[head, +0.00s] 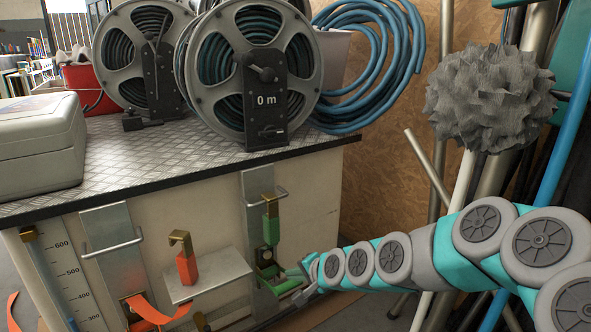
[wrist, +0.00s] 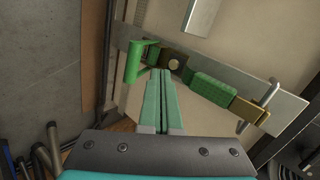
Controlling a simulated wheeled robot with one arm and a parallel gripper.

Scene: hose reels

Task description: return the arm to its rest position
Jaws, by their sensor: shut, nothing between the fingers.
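My arm reaches in from the right of the head view, low in front of the cabinet. My gripper (head: 290,274) is beside a metal plate with green-handled fittings. In the wrist view my gripper (wrist: 160,78) has its two long teal fingers together, with nothing between them. A green handle (wrist: 140,62) stands just left of the fingertips; I cannot tell whether they touch. A green grip with a brass end (wrist: 212,90) lies to the right of the fingers. The same grip (head: 271,223) points upward in the head view.
An orange-handled fitting (head: 187,267) is left of the gripper. Poles and a spiky grey ball (head: 490,97) stand behind my arm at right.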

